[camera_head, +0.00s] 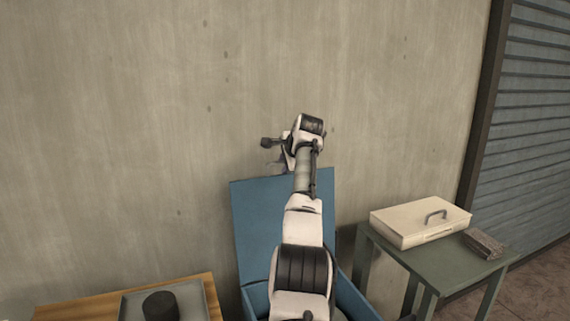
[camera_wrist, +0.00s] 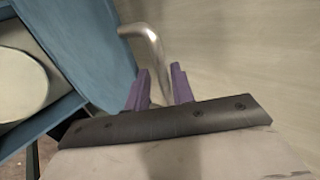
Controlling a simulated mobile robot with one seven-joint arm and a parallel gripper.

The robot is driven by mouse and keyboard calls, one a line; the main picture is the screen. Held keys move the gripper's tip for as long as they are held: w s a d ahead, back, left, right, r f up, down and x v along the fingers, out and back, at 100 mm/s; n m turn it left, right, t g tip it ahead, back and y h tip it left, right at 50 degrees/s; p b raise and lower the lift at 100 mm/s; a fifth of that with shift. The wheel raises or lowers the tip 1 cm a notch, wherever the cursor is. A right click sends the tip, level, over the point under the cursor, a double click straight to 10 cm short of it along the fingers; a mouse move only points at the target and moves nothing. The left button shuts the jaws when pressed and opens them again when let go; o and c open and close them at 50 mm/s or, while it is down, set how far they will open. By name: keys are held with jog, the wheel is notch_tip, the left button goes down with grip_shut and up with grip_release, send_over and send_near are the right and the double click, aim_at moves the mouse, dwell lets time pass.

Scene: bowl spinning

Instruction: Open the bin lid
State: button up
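The bin (camera_head: 362,302) is a blue box standing against the wall, partly hidden behind my arm. Its blue lid (camera_head: 254,225) stands raised, nearly upright, at the back of the bin. The lid (camera_wrist: 95,45) also fills the upper left of the wrist view. A bent metal handle (camera_wrist: 150,42) runs down between the purple fingers of my gripper (camera_wrist: 160,85). The fingers stand apart on either side of it; whether both press on it is unclear. In the head view my gripper (camera_head: 272,155) is just above the lid's top edge.
A pale round thing (camera_wrist: 20,85) shows beside the lid in the wrist view. A green table (camera_head: 375,246) at right holds a cream case (camera_head: 405,222) and a grey block (camera_head: 485,244). A wooden table (camera_head: 75,312) at left holds a tray with a dark round object (camera_head: 160,306).

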jog(key=shift+r, duration=0.1)
jog(key=shift+s+d+r+b, duration=0.15)
jog(key=shift+s+b, duration=0.15)
jog(key=shift+b, duration=0.25)
jog(key=b+v, duration=0.4)
jog(key=v, duration=0.9)
jog(key=shift+b, duration=0.4)
